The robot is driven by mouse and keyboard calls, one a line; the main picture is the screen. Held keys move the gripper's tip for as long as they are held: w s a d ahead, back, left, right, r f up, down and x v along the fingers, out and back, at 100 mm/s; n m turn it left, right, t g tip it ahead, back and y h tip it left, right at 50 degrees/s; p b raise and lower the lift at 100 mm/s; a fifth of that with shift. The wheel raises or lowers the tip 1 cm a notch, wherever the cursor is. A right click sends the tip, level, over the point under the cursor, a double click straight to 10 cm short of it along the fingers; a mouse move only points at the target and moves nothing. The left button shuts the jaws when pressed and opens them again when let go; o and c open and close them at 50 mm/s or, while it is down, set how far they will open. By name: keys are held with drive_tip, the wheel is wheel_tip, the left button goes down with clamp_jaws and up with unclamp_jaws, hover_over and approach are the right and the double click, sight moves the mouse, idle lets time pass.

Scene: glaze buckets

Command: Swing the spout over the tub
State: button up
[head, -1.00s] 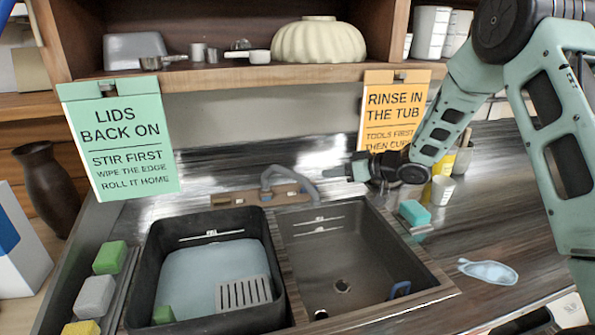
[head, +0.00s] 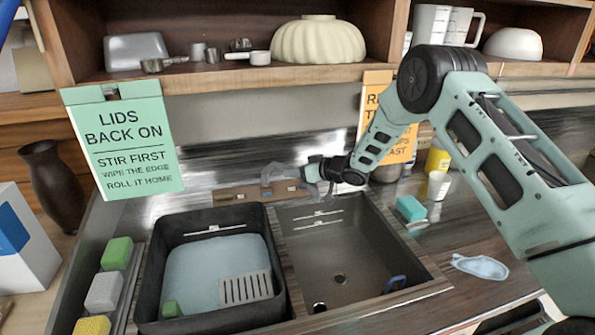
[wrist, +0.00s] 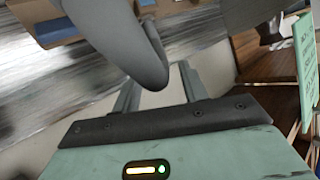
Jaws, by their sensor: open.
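The grey curved spout (head: 272,173) rises from a wooden block at the back of the sink, behind the divide between the black tub and the right basin. Its outer end is partly hidden by my gripper and appears towards the right basin. The black tub (head: 222,318) stands at left with pale blue liquid in it. My gripper (head: 312,171) is open at the spout's outer end. In the wrist view, the spout (wrist: 125,40) comes down from the top and its bent end lies between the parted fingers of my gripper (wrist: 158,78); contact cannot be told.
The right basin (head: 335,255) is empty apart from a blue item at its front right. A teal sponge (head: 410,208), a cup (head: 438,186) and a yellow container (head: 438,158) stand right of it. A shelf (head: 250,76) overhangs the back; a green sign (head: 125,140) hangs at left.

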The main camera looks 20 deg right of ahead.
clamp_jaws()
drive_tip(key=shift+s+a+f+b, duration=0.1)
drive_tip(key=shift+b, duration=0.2)
